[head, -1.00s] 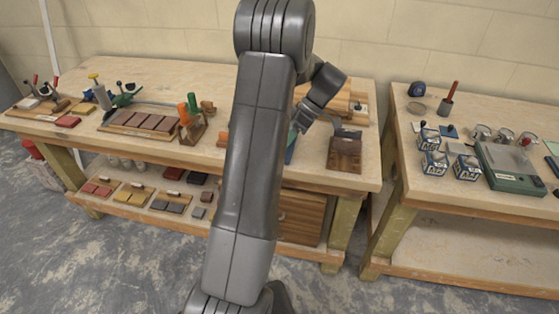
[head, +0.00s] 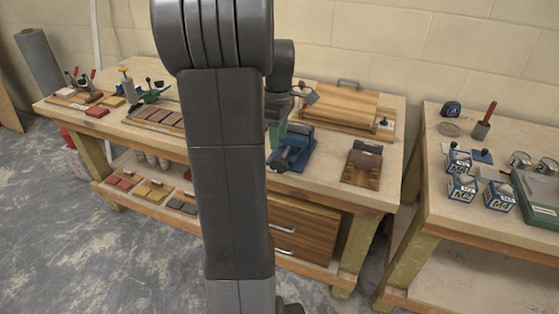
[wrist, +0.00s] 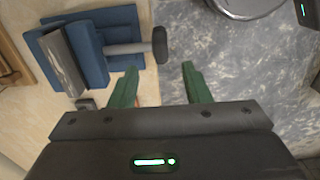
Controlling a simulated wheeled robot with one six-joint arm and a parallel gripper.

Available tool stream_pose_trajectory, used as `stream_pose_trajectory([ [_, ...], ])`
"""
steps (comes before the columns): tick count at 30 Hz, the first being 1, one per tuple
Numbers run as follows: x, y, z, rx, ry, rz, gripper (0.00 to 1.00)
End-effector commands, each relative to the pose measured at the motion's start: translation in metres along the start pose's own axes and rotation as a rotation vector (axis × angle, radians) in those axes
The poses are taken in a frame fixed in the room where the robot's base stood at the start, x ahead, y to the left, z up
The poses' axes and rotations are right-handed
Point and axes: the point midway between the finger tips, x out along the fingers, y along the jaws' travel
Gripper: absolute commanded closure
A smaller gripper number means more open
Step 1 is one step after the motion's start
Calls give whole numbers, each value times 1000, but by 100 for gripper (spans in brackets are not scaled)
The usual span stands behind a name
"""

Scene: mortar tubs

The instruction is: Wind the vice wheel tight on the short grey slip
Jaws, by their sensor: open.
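The blue vice (head: 296,152) stands near the bench's front edge, partly behind my arm in the head view. In the wrist view the vice (wrist: 92,65) is at upper left, with a grey screw shaft (wrist: 125,48) ending in a dark round wheel (wrist: 160,45). A grey, slab-like piece (wrist: 65,62) lies along its jaw; I cannot tell if it is the short grey slip or the jaw face. My gripper (wrist: 158,73) is open, its green fingers apart and empty. The wheel is just beyond the fingertips in the picture, between their lines. I see no contact.
The bench edge runs beneath the wheel, with grey floor (wrist: 230,70) beyond. A wooden press or box (head: 340,105) and a brown block (head: 362,165) stand right of the vice. A small grey block (wrist: 86,103) lies close to the left finger.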

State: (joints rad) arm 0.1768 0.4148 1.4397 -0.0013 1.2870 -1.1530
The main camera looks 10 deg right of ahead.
Motion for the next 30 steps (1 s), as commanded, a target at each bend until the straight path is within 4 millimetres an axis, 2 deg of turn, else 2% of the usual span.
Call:
stream_pose_trajectory([
  [1, 14, -1, 0, 0, -2, -4, 57],
  [6, 48, -1, 0, 0, -1, -4, 57],
  [12, 76, 0, 0, 0, 0, -3, 57],
  [17, 85, 0, 0, 0, 0, -2, 57],
  [25, 86, 0, 0, 0, 1, -1, 57],
  [26, 86, 0, 0, 0, 1, -1, 61],
  [30, 86, 0, 0, 0, 1, -1, 88],
])
